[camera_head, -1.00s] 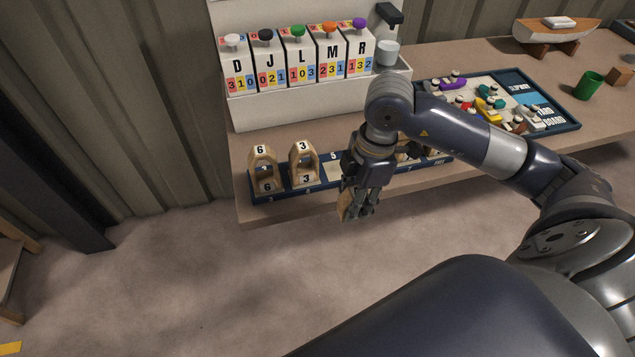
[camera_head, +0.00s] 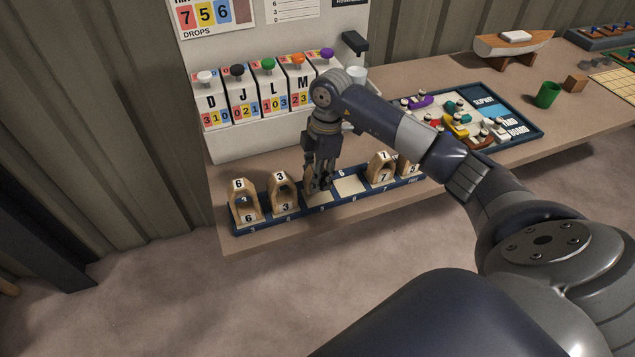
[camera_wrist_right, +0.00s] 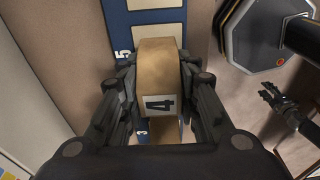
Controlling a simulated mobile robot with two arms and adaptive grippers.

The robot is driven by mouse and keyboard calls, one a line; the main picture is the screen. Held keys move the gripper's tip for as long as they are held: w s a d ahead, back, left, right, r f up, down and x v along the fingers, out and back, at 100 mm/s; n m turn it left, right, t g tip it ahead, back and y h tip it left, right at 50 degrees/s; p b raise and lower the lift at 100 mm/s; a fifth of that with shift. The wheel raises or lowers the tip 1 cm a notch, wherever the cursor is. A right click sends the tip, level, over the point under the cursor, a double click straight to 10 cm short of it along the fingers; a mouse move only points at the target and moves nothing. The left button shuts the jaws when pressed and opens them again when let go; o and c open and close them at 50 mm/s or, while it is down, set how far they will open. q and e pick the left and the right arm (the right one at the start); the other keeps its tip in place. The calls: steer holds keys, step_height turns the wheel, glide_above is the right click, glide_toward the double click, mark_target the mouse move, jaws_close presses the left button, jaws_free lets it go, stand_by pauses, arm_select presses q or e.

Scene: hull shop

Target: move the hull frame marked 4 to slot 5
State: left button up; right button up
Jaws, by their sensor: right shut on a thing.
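My right gripper (camera_head: 319,186) is shut on the hull frame marked 4 (camera_wrist_right: 157,72), a tan wooden arch, at the third slot from the left of the navy rack (camera_head: 303,208). In the wrist view the frame is between the fingers, its white 4 plate facing the camera, and the rack's 5 label (camera_wrist_right: 123,56) is beside it. In the head view the gripper mostly hides the frame; I cannot tell whether it touches the slot's pale floor, slot 5 (camera_head: 320,199). What looks like my left gripper (camera_wrist_right: 271,93) is small and dark at the wrist view's right; its opening is unclear.
Frame 6 (camera_head: 242,199) and frame 3 (camera_head: 283,191) stand to the left in the rack. Slot 6 (camera_head: 351,186) is empty, with frame 7 (camera_head: 381,167) to its right. The white dispensers (camera_head: 244,97) stand behind. A yard board (camera_head: 525,137) lies right.

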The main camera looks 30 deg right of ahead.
steer(key=shift+s+f, duration=0.1)
steer(key=shift+f, duration=0.35)
step_height(320, 180, down, 2)
steer(key=shift+f+p, duration=0.1)
steer(key=shift+p, duration=0.4)
steer(key=shift+f, duration=0.15)
arm_select(q)
steer(key=shift+w+d+r, duration=0.4)
steer(key=shift+w+r, duration=0.15)
arm_select(e)
steer(key=shift+f, duration=0.1)
steer(key=o, duration=1.1)
arm_select(q)
steer(key=shift+s, duration=0.2)
